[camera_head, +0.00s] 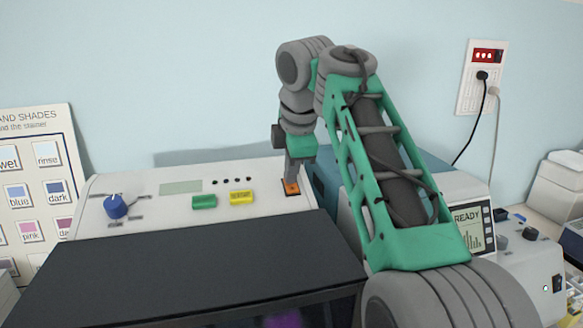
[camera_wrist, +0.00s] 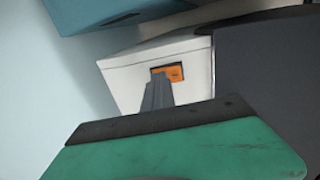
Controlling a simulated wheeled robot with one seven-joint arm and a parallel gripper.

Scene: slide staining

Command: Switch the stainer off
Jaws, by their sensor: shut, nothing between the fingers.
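The stainer (camera_head: 152,232) is a white machine with a dark front cover, a blue knob and a row of buttons on its sloping top panel. Its orange switch (camera_head: 291,187) sits at the right end of that panel. In the wrist view the orange switch (camera_wrist: 168,73) shows just beyond the fingertips. My gripper (camera_head: 292,180) is shut and empty, pointing down at the switch. In the wrist view my gripper (camera_wrist: 157,82) overlaps the lower left part of the switch. I cannot tell whether the tips touch it, nor which way the switch is set.
A green button (camera_head: 204,202) and a yellow button (camera_head: 241,198) lie left of the switch. A second machine with a READY screen (camera_head: 469,228) stands close on the right. A wall outlet (camera_head: 482,78) with plugged cords is behind it. A colour chart (camera_head: 35,185) stands at left.

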